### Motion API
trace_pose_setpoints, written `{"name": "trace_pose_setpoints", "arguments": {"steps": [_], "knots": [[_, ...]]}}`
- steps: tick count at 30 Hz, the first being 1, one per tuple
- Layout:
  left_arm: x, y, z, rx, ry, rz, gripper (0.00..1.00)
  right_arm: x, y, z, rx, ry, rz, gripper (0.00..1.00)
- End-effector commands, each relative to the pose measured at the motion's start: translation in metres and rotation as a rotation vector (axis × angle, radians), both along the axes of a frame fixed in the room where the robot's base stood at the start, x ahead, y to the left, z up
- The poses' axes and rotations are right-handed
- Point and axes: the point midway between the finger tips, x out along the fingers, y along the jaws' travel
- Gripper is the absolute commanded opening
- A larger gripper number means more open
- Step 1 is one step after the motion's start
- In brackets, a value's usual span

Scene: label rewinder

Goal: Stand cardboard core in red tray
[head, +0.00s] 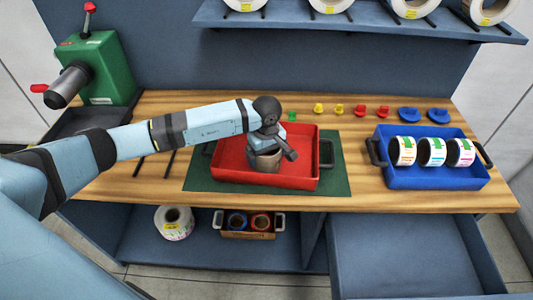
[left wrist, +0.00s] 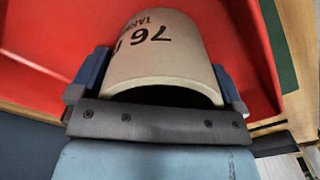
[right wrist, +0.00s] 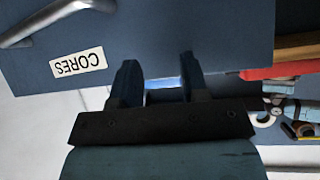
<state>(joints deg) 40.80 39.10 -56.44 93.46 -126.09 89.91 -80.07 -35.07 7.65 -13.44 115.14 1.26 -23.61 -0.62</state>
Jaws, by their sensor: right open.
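The cardboard core (head: 266,162) is a short tan tube inside the red tray (head: 228,178), with its axis roughly upright. I cannot tell whether it touches the tray floor. My left gripper (head: 268,150) reaches down over the tray and is shut on the core. In the left wrist view, the core (left wrist: 160,50) shows dark print reading "76" and sits between both fingers (left wrist: 160,92), with the red tray (left wrist: 255,70) behind it. My right gripper (right wrist: 158,85) is open and empty, in front of a blue-grey panel labelled "CORES". It is outside the head view.
The tray stands on a green mat (head: 338,185) on the wooden bench. A blue tray (head: 425,182) with three label rolls stands to the right. A green machine (head: 105,70) is at the left. Small coloured pieces line the back. An open drawer (head: 410,270) juts out at the lower right.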

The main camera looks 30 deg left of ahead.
Motion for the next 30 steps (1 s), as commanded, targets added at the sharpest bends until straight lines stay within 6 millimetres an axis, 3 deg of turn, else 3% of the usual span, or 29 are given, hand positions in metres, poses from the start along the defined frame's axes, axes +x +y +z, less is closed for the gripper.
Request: {"name": "trace_pose_setpoints", "arguments": {"steps": [11,24,30], "knots": [[0.001,0.000,0.010,0.000,-0.002,0.000,1.00,0.001,0.000,0.005,-0.001,-0.006,0.000,0.41],[0.001,0.000,0.098,-0.001,-0.004,-0.001,1.00,0.001,0.000,-0.004,0.003,0.003,-0.002,0.41],[0.000,0.000,0.120,0.000,-0.001,0.000,1.00,0.002,0.001,-0.004,0.006,0.001,-0.003,0.41]]}}
